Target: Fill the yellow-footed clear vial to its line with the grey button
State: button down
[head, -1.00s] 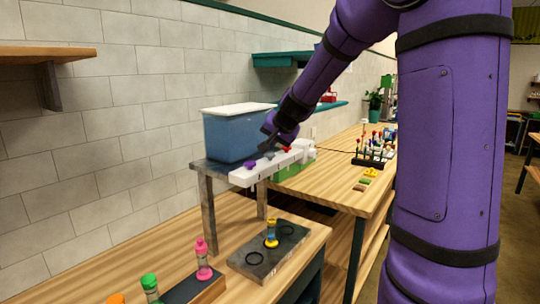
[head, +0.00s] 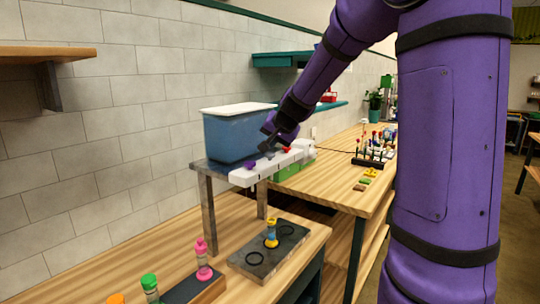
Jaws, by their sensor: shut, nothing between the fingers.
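The yellow-footed clear vial (head: 271,241) stands upright on a dark plate (head: 248,268) with ring marks, on the wooden bench below the dispenser. A blue band shows above its foot; its fill line is too small to make out. The white dispenser bar (head: 243,179) has a purple button (head: 250,165), a grey button (head: 268,155) and a red button (head: 286,149). My gripper (head: 267,147) is shut and empty, pointing down at the grey button. I cannot tell whether it touches the button.
A blue tank (head: 228,137) with a white lid stands behind the bar on a metal stand (head: 208,215). A rack of colourful items (head: 368,161) is on the right bench.

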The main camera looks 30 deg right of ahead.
aim_at(272, 154)
jog(key=shift+f, duration=0.1)
dwell(0.3)
jog(key=shift+f, duration=0.35)
jog(key=shift+f, duration=0.55)
dwell(0.8)
jog(key=shift+r, duration=1)
jog(key=shift+r, duration=2.55)
dwell(1.5)
jog(key=shift+r, duration=1.9)
